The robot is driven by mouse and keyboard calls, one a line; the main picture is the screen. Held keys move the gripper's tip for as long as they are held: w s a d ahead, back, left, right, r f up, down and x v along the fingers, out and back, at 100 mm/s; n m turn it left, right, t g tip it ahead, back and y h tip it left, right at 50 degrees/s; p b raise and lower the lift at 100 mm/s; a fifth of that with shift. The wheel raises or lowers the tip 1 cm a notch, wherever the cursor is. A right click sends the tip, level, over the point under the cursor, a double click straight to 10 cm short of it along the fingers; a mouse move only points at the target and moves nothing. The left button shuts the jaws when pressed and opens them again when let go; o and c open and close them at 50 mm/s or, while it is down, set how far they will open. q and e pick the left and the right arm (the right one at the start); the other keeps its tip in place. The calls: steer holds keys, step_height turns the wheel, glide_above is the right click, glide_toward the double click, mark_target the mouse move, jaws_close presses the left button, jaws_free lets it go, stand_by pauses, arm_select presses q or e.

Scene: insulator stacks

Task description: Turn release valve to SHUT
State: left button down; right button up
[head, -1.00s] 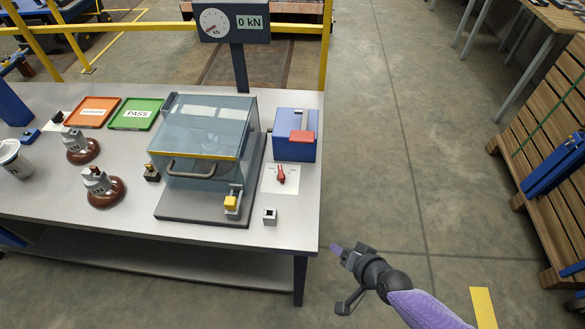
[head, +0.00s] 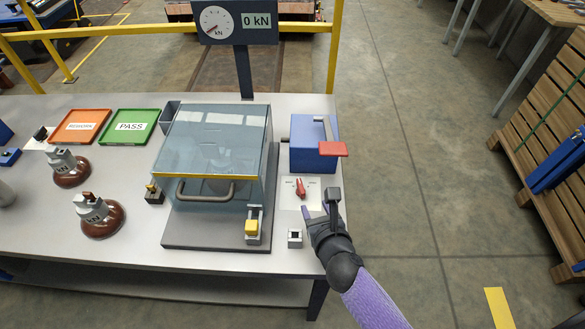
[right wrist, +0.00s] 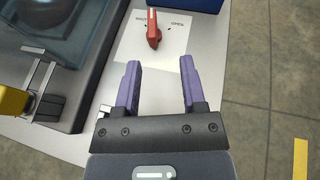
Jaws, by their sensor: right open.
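The release valve is a small red handle (head: 300,187) on a white label plate (head: 288,202), in front of the blue box. In the right wrist view the red handle (right wrist: 153,28) lies ahead of the fingers, and "OPEN" is readable at its right; the left word is partly cut off. The handle stands roughly along the picture's vertical, between the two words. My right gripper (head: 319,205) is open and empty, just right of and nearer than the handle, apart from it. Its two purple fingers (right wrist: 160,88) show spread in the wrist view. My left gripper is out of view.
A blue box (head: 313,152) with a red lever (head: 332,149) stands behind the valve. Left is a clear-covered chamber (head: 216,150) with a yellow latch (head: 252,227). A small square block (head: 295,237) sits in front of the plate.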

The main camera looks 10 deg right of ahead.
mark_target(301, 185)
steer(key=shift+w+a+f+m+b, duration=0.15)
steer(key=shift+w+a, duration=0.1)
steer(key=shift+w, duration=0.25)
steer(key=shift+w+a+f+m+b, duration=0.15)
steer(key=shift+w+a, duration=0.1)
steer(key=shift+w, duration=0.2)
steer(key=b+x, duration=0.4)
steer(key=x, duration=0.3)
steer(key=shift+w+f, duration=0.15)
steer(key=shift+w, duration=0.55)
jaws_close()
